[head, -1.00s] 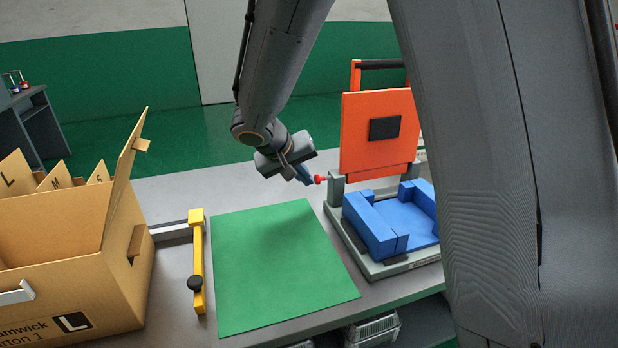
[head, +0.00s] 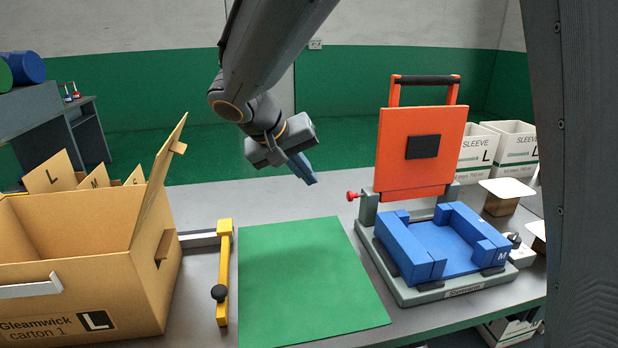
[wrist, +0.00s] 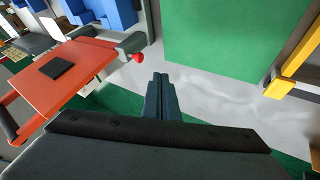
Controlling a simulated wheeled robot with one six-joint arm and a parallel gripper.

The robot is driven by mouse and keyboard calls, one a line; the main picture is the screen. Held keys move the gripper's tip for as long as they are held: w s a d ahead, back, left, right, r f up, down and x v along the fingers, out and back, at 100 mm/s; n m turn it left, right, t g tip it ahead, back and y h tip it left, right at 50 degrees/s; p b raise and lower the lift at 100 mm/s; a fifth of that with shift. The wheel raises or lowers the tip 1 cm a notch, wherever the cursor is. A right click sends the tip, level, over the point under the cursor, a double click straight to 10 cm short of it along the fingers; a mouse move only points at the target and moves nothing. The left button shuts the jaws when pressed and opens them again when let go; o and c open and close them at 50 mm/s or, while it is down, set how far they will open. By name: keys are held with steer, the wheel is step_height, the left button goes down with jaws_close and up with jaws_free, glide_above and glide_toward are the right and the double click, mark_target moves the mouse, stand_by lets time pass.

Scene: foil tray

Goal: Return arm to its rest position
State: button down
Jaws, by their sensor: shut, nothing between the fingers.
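My gripper (head: 304,172) hangs in the air behind the far edge of the green mat (head: 300,280), left of the raised orange lid (head: 421,175). Its blue-grey fingers are together with nothing between them. In the wrist view my gripper (wrist: 161,80) shows with its two fingers side by side, over the grey table. The green mat also shows in the wrist view (wrist: 225,40), beyond the fingertips. The arm reaches down from the top of the head view.
The orange lid stands upright on a press with a blue tray nest (head: 440,250) and a red knob (head: 352,196). An open cardboard carton (head: 120,290) stands at left, beside a yellow bar (head: 224,270). White sleeve boxes (head: 512,150) stand at the right back.

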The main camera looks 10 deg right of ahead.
steer(key=s+d+f+g+y, duration=0.1)
steer(key=s+d+f+y, duration=0.1)
steer(key=s+f, duration=0.3)
steer(key=s+d+f+g+y, duration=0.1)
steer(key=s+d+f+g, duration=0.1)
steer(key=s+d+f, duration=0.3)
steer(key=s+d+f+g+y, duration=0.1)
steer(key=s+d+f+y, duration=0.1)
steer(key=s+f, duration=0.3)
steer(key=shift+s+d+n+g+y, duration=0.15)
steer(key=shift+s+d, duration=0.15)
steer(key=shift+s, duration=0.45)
steer(key=shift+s+d+n+g+y, duration=0.1)
steer(key=shift+s+d, duration=0.15)
steer(key=shift+s, duration=0.45)
steer(key=shift+s+d+n+g+y, duration=0.15)
steer(key=shift+s+d, duration=0.15)
steer(key=shift+s, duration=0.45)
steer(key=shift+s+f, duration=0.2)
steer(key=shift+s, duration=0.2)
